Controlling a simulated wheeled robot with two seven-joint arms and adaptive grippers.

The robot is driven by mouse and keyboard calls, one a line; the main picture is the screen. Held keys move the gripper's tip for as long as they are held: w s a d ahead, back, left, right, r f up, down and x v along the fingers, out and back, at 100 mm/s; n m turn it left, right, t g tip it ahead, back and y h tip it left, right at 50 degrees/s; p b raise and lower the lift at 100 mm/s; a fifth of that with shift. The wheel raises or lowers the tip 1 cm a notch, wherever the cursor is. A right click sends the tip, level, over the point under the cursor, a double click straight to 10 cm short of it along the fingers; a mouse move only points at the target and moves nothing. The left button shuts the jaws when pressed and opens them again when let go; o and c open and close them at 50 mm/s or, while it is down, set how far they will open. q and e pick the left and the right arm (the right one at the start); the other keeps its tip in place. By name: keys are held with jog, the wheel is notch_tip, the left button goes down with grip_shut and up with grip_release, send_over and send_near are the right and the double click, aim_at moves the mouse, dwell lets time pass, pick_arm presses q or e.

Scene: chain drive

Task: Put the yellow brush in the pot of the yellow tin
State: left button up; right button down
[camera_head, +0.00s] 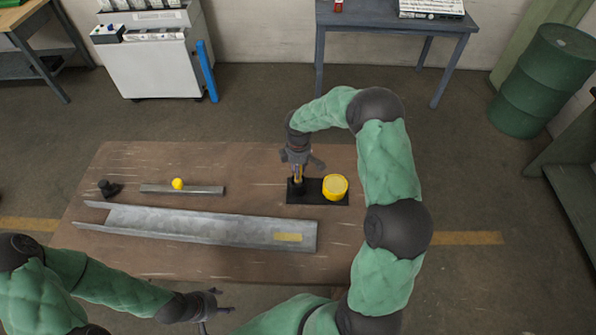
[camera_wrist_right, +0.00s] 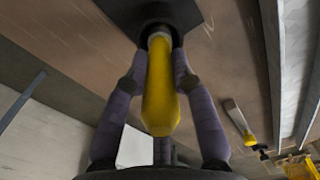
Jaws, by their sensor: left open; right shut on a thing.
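The yellow brush (camera_wrist_right: 160,95) is upright in my right gripper (camera_head: 298,170), which also shows in the wrist view (camera_wrist_right: 158,78) with its fingers on both sides of the handle. The brush's lower end meets the dark pot (camera_head: 296,190) at the left of a black base (camera_head: 313,198). I cannot tell how deep in the pot it sits. The yellow tin (camera_head: 335,187) stands on the right of the same base, apart from the gripper. My left gripper (camera_head: 212,303) is open and empty at the table's front edge.
A long grey metal channel (camera_head: 200,225) lies across the wooden table (camera_head: 120,165). Behind it is a narrow grey bar (camera_head: 205,190) with a round yellow piece (camera_head: 178,184). A small black object (camera_head: 109,188) lies at far left. The table's right end is partly hidden by my right arm.

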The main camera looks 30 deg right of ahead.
jog(key=shift+f, duration=0.75)
jog(key=shift+f, duration=0.2)
jog(key=c, duration=1)
grip_release()
jog(key=shift+c, duration=0.2)
jog(key=shift+r, duration=0.1)
